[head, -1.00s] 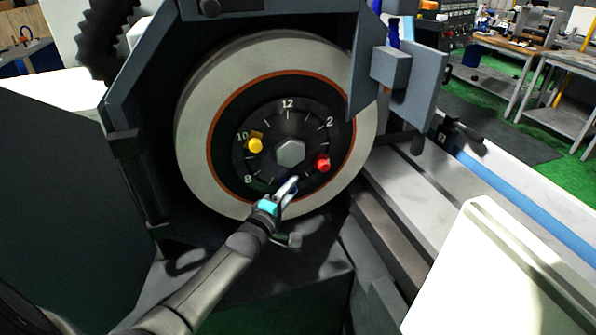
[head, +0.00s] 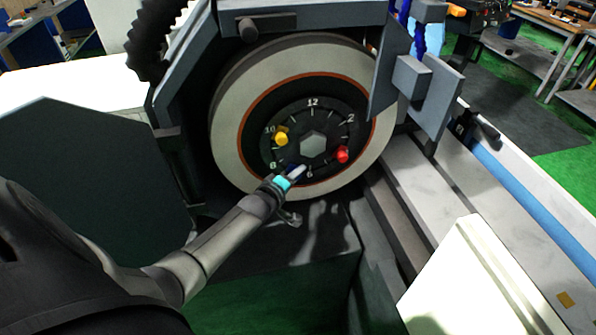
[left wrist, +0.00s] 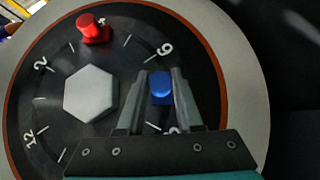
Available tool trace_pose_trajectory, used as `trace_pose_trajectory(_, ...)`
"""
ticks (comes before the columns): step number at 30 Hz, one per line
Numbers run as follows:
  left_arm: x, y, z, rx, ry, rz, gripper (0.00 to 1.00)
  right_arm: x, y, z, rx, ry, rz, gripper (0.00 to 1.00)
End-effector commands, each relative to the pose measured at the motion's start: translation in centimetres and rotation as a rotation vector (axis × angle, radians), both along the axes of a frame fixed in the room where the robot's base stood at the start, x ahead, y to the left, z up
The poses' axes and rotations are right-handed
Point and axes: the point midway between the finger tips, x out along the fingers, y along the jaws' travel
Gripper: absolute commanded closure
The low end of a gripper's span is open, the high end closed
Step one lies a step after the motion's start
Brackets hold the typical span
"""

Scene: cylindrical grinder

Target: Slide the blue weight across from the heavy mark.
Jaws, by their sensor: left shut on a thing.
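The blue weight (left wrist: 160,88) sits on the black dial face between the 6 and the 8. In the head view it is a small dark blue patch (head: 292,168), mostly covered by my left gripper (head: 298,172). In the left wrist view my left gripper (left wrist: 160,78) has one finger on each side of the weight and is shut on it. A yellow weight (head: 281,138) sits near the 10, and a red weight (head: 343,154) near the 4; the red one also shows in the left wrist view (left wrist: 93,28). I cannot make out a heavy mark. My right gripper is not in view.
The hex hub (head: 313,146) is at the dial's middle, inside the pale grinding wheel (head: 233,150). A grey guard (head: 422,95) stands to the wheel's right. A pale block (head: 462,280) is at the lower right. Dark housing surrounds the wheel on the left.

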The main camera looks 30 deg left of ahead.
Motion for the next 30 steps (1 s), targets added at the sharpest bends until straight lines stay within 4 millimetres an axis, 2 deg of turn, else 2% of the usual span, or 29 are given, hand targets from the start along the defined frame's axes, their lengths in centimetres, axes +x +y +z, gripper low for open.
trace_pose_trajectory(12, -0.12, 0.09, -0.15, 0.004, 0.008, 0.001, 1.00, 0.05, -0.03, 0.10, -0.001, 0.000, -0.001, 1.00)
trace_pose_trajectory(13, -0.12, 0.09, -0.15, 0.004, 0.008, 0.001, 0.64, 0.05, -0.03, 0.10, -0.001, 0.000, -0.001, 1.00)
trace_pose_trajectory(18, -0.10, 0.07, -0.09, 0.004, 0.007, 0.001, 0.45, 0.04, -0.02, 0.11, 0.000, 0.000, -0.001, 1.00)
trace_pose_trajectory(21, -0.07, 0.05, -0.05, 0.004, 0.006, 0.001, 0.37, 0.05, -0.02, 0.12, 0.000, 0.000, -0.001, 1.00)
trace_pose_trajectory(30, -0.26, -0.01, 0.11, 0.003, 0.004, 0.000, 0.37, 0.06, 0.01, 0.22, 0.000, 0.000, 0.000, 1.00)
